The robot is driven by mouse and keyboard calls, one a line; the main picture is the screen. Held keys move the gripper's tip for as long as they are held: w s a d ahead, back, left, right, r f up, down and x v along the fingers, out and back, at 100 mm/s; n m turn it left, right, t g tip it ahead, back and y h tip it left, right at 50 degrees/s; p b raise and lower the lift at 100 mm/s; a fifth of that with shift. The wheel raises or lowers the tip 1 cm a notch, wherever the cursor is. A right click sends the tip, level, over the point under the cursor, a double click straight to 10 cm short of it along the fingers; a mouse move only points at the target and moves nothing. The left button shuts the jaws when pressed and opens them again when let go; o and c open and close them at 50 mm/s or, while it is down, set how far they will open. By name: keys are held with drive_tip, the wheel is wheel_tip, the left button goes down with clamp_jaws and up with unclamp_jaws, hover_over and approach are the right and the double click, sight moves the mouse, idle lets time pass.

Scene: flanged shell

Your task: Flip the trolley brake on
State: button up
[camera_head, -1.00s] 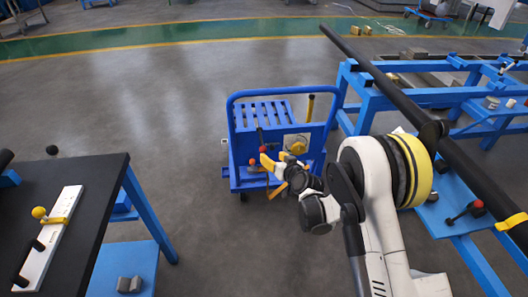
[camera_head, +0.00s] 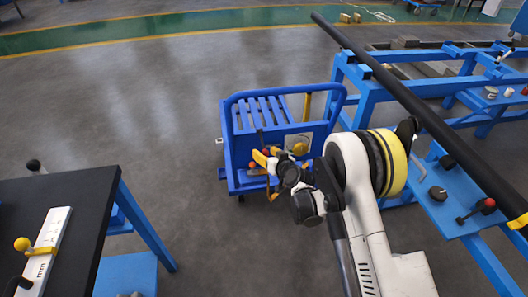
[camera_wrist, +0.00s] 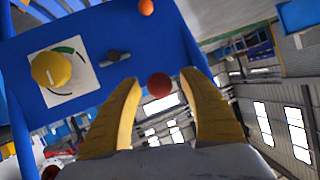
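The blue trolley (camera_head: 238,182) stands on the floor ahead, with a push bar and a slatted top. Its near panel carries a yellow dial knob (camera_head: 299,148) on a pale plate. In the wrist view the yellow knob (camera_wrist: 50,70) sits beside a green arc, and a small dark knob (camera_wrist: 113,56) is next to it. A red ball (camera_wrist: 159,86) shows between my fingertips, with an orange ball (camera_wrist: 146,7) higher up. My gripper (camera_wrist: 160,78) is open, its yellow fingers on either side of the red ball; I cannot tell whether they touch it. Which part is the brake is unclear.
A black-topped table (camera_head: 80,205) with a white plate and yellow ball lever is at left. A blue rack (camera_head: 375,105) with a long dark bar (camera_head: 400,95) stands close at right, near my arm. Open grey floor lies left of the trolley.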

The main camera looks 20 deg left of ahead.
clamp_jaws()
drive_tip(key=shift+r, duration=0.1)
drive_tip(key=shift+r+g+h+p, duration=0.4)
drive_tip(key=shift+r+g+p, duration=0.1)
drive_tip(key=shift+r+p, duration=0.4)
drive_tip(key=r+p, duration=0.1)
drive_tip(key=r+g+h+p, duration=0.1)
drive_tip(key=r+g+p, duration=0.1)
drive_tip(key=shift+w+a+r+m+h+p, duration=0.1)
drive_tip(key=shift+w+a+m+h+p, duration=0.1)
drive_tip(key=shift+w+m+h+p, duration=0.15)
drive_tip(key=shift+w+a+r+g+h+p, duration=0.15)
drive_tip(key=shift+w+r+g+h+p, duration=0.05)
drive_tip(key=shift+r+g+h+p, duration=0.3)
drive_tip(key=shift+w+a+r+g+h+p, duration=0.15)
drive_tip(key=shift+r+g+h+p, duration=0.15)
drive_tip(key=shift+r+g, duration=0.25)
drive_tip(key=shift+w+a+r+m+g+h+p, duration=0.2)
drive_tip(key=shift+w+r+g+h+p, duration=0.2)
drive_tip(key=shift+g, duration=0.2)
drive_tip(key=shift+w+a+r+m+g+h+p, duration=0.15)
drive_tip(key=shift+w+r+g+h+p, duration=0.1)
drive_tip(key=shift+r+g, duration=0.3)
